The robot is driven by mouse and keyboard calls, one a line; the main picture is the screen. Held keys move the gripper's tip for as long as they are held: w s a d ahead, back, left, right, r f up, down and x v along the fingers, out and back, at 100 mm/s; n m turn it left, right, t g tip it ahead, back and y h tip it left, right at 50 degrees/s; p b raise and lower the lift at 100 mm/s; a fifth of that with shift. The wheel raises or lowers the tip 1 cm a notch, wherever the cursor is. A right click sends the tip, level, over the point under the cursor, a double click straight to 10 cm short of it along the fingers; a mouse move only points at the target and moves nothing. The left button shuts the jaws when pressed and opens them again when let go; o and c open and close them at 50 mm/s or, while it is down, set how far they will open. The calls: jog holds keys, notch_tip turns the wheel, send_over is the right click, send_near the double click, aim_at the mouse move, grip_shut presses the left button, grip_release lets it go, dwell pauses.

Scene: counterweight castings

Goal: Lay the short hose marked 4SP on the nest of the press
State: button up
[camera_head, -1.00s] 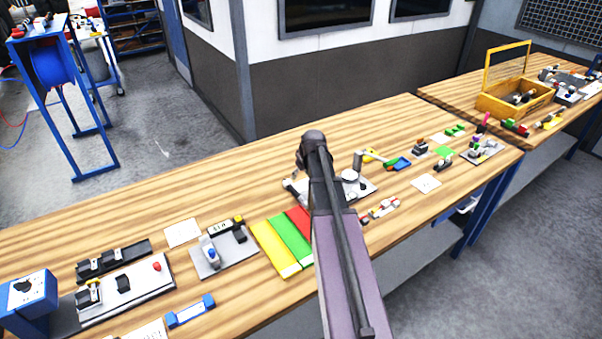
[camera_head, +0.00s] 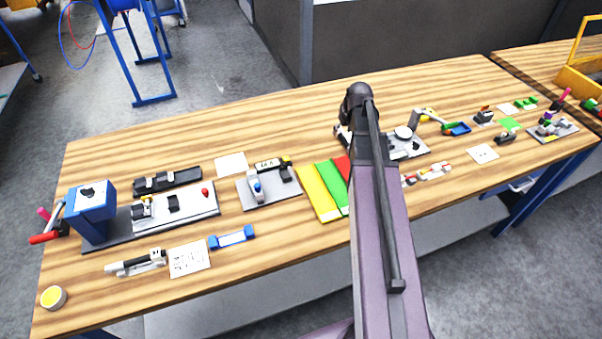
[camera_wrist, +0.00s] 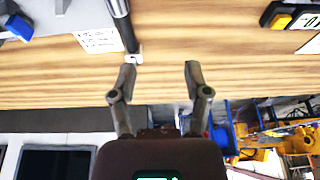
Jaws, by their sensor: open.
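A short dark piece with a light label and a yellow end (camera_head: 268,164) lies on a grey plate (camera_head: 262,202); I cannot read its mark for sure. A black tube with a white part (camera_head: 137,262) lies at the front left; I see no mark on it. A blue block with a dark knob and red handle (camera_head: 90,212), probably the press, stands at the left end of a long grey base (camera_head: 110,232). My gripper (camera_wrist: 158,77) is open and empty in the wrist view, just short of a dark tube (camera_wrist: 118,18). In the head view my arm hides it.
A blue-ended piece (camera_head: 231,237) and printed card (camera_head: 190,259) lie in front of the base. Yellow, green and red strips (camera_head: 328,185) lie mid-table, partly behind my arm. A yellow cup (camera_head: 53,297) is near the front left corner. Bare wood (camera_head: 290,262) lies along the front.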

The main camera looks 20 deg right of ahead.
jog(key=s+a+g, duration=0.1)
jog(key=s+a, duration=0.7)
jog(key=a, duration=0.3)
jog(key=s+a+g, duration=0.2)
jog(key=s+a, duration=0.6)
jog(key=a, duration=0.4)
jog(key=shift+s+f+g, duration=0.2)
jog(key=shift+f+g, duration=0.1)
jog(key=shift+f, duration=0.15)
jog(key=shift+c, duration=0.3)
